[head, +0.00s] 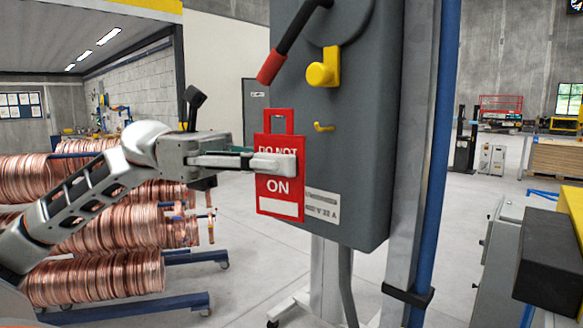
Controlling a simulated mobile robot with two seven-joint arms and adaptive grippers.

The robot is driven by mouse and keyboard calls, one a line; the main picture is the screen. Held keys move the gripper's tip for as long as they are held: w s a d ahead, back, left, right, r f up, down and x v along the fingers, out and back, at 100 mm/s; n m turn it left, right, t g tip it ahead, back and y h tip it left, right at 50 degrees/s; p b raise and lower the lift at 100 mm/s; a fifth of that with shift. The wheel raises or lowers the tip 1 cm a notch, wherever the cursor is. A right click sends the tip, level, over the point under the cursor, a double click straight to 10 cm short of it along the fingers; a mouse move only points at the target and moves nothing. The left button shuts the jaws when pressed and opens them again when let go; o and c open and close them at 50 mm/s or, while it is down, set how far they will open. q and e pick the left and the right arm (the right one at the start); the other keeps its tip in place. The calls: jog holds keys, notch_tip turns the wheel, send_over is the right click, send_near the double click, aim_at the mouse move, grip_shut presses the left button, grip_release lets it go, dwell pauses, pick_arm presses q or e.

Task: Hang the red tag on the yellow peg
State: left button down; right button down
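The red tag (281,188) is a flat upright rectangle with white lettering, of which "DO NOT" and "ON" can be read, and a rectangular opening at its top. My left gripper (276,163) is shut on the tag, one finger across its front; the part behind the tag is hidden. The yellow peg (323,127) is a small hook on the front of the grey electrical box (365,180). The peg is to the right of the tag's top opening, at about the same height, and the tag is off it. My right gripper is not in view.
A larger yellow knob (323,72) sits above the peg. A lever with a red grip (271,66) slants down above the tag. A blue pipe (436,170) runs along the right of the box. Copper coils (100,278) fill the left.

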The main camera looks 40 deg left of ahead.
aim_at(323, 164)
pick_arm(q)
jog(key=shift+s+d, duration=0.1)
jog(key=shift+w+d+f+p, duration=0.15)
jog(key=shift+w+p, duration=0.7)
jog(key=shift+w, duration=1.3)
jog(key=w, duration=0.3)
jog(key=shift+w+d+f, duration=0.1)
jog(key=shift+w+f, duration=0.1)
jog(key=shift+w, duration=0.1)
jog(key=shift+w+f+b, duration=0.4)
jog(key=shift+w+b, duration=0.15)
jog(key=shift+b, duration=0.75)
jog(key=shift+w+f+b, duration=0.1)
jog(key=shift+w+b, duration=0.05)
jog(key=shift+b, duration=0.6)
